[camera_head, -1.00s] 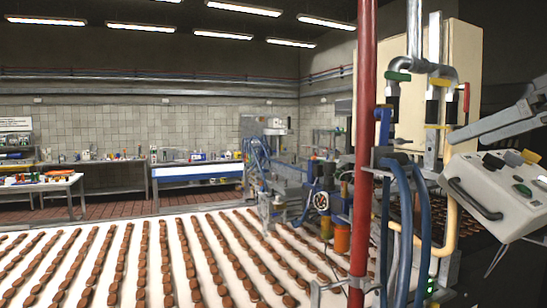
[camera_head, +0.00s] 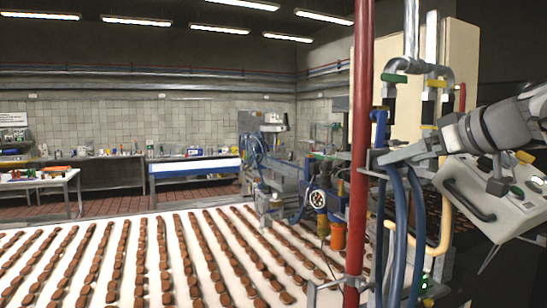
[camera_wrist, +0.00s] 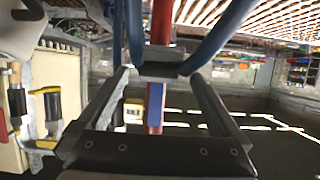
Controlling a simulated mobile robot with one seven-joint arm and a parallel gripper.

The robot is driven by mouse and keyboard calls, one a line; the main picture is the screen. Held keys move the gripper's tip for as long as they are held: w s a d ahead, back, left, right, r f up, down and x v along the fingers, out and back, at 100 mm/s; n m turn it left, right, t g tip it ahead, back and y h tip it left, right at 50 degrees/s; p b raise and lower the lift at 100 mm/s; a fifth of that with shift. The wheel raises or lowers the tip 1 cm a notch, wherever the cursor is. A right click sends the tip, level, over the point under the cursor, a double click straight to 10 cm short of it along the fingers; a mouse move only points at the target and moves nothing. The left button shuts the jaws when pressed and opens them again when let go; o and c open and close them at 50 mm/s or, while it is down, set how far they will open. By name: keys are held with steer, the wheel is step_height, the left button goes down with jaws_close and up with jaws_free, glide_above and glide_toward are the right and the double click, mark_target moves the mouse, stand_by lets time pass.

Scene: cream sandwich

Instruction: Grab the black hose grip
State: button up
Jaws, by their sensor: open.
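My gripper (camera_head: 384,158) reaches in from the right in the head view, at the grey bracket (camera_head: 372,170) on the blue hoses (camera_head: 398,225). In the wrist view my gripper (camera_wrist: 161,76) is open, its two fingers apart. A dark block (camera_wrist: 162,69) with a grey face lies between or just beyond the fingertips; it may be the black hose grip, but I cannot tell surely. No grip on it shows. The blue hoses (camera_wrist: 222,32) pass on both sides of this block. In the head view my gripper covers part of the bracket's right side.
A red vertical pipe (camera_head: 362,120) stands close left of the hoses. A white control box (camera_head: 497,198) with a black handle sits below my arm. Yellow-handled valves (camera_wrist: 45,91) are left in the wrist view. A conveyor (camera_head: 85,295) with rows of brown biscuits fills the lower left.

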steer(key=x, duration=0.3)
steer(key=shift+w+p, duration=0.3)
steer(key=shift+w, duration=0.05)
steer(key=c, duration=1.4)
